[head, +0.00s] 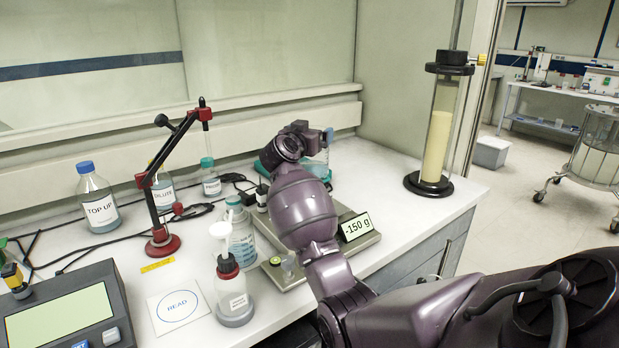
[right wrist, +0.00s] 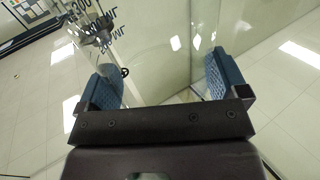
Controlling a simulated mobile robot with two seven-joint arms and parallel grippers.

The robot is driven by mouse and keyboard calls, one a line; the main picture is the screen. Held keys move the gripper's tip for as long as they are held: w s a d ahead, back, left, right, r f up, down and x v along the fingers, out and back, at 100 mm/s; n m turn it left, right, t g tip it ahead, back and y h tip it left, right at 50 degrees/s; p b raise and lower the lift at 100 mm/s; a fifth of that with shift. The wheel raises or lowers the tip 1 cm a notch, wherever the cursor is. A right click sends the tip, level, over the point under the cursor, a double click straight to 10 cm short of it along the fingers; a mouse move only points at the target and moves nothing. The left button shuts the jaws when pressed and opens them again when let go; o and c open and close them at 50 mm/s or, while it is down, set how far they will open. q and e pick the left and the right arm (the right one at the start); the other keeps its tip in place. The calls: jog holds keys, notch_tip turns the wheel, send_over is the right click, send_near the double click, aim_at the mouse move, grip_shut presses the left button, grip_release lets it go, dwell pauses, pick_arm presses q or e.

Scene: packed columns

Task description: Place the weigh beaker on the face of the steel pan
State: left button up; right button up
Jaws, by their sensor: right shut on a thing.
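My right gripper (head: 322,146) is over the back of the bench, its arm crossing in front of the steel pan. In the right wrist view its blue finger pads (right wrist: 160,78) are on either side of clear glass, the weigh beaker (right wrist: 152,62), which has dark printed marks. The beaker is mostly hidden by the wrist in the head view. The low steel pan (head: 362,244) lies on the bench with a display reading -150 g (head: 356,227); my arm hides much of its face. My left gripper is out of view.
A glass column (head: 438,130) stands at the bench's right end. A wash bottle (head: 232,285) and a labelled bottle (head: 243,243) stand left of the pan. A red-based jointed stand (head: 162,244) and a TOP UP bottle (head: 100,205) are farther left. A READ card (head: 178,308) lies in front.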

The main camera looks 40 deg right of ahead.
aim_at(306, 159)
notch_tip(306, 159, down, 5)
jog(key=shift+r+b, duration=0.1)
jog(key=shift+b, duration=0.35)
jog(key=shift+f, duration=0.6)
notch_tip(306, 159, down, 5)
jog(key=shift+f+b, duration=0.1)
jog(key=shift+b, duration=0.8)
jog(key=o, duration=1.1)
jog(key=shift+o, duration=0.2)
